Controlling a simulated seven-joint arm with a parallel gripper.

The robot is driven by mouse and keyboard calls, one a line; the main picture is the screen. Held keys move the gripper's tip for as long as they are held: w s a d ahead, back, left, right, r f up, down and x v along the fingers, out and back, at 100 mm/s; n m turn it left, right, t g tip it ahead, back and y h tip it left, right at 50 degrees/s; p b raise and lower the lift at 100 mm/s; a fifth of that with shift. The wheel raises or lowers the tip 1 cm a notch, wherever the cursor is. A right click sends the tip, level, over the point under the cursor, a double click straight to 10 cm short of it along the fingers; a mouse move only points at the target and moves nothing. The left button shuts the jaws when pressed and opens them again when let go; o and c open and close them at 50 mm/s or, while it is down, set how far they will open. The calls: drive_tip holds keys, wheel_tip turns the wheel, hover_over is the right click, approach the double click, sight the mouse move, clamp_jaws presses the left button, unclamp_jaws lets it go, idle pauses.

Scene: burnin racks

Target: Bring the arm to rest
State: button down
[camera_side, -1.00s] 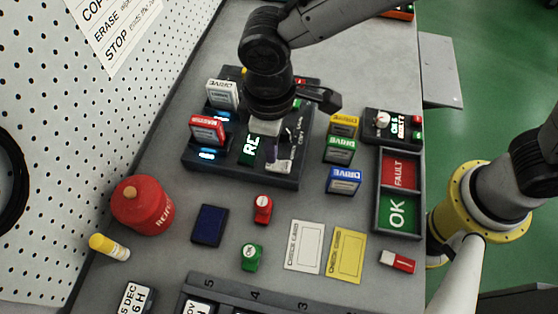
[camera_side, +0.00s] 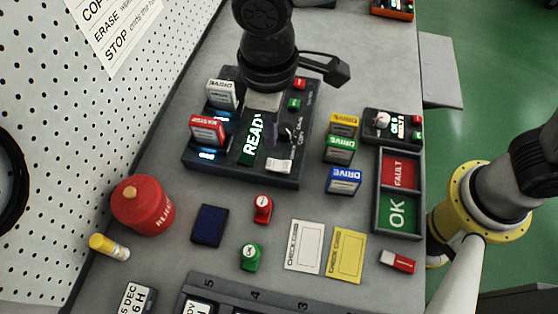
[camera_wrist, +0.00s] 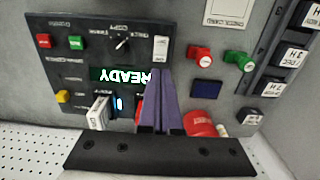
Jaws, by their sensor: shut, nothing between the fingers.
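My gripper (camera_side: 270,132) is above the black drive dock and points down at it; its purple fingers are together with nothing between them. The fingers also show in the wrist view (camera_wrist: 157,100). The dock (camera_side: 240,174) has a lit green READY display (camera_side: 253,138), a rotary knob, a white rocker switch (camera_side: 279,166) and red and green buttons. A white drive (camera_side: 222,95) and a red drive (camera_side: 207,130) stand upright in its left side. In the wrist view my fingers cover part of the display and the red drive.
Yellow, green and blue drives (camera_side: 343,181) stand right of the dock, beside the FAULT/OK tray (camera_side: 398,237). A red reject container (camera_side: 141,204), stamps, a dark blue pad (camera_side: 210,225) and two cards (camera_side: 346,254) lie in front.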

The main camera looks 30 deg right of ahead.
drive_tip(key=w+d+r+m+t+y, duration=0.1)
drive_tip(key=w+d+r+m+t, duration=0.1)
drive_tip(key=d+r, duration=0.55)
drive_tip(key=w+d+r+m+t, duration=0.1)
drive_tip(key=d+r+m, duration=0.3)
drive_tip(key=d, duration=0.7)
drive_tip(key=s+d+r+m+t, duration=0.25)
drive_tip(key=s+d, duration=0.35)
drive_tip(key=d, duration=0.5)
drive_tip(key=s+d+f+h, duration=0.1)
drive_tip(key=s+d+f, duration=0.3)
drive_tip(key=s, duration=0.5)
wheel_tip(320, 180, down, 2)
drive_tip(key=shift+f, duration=0.1)
drive_tip(key=shift+m, duration=0.25)
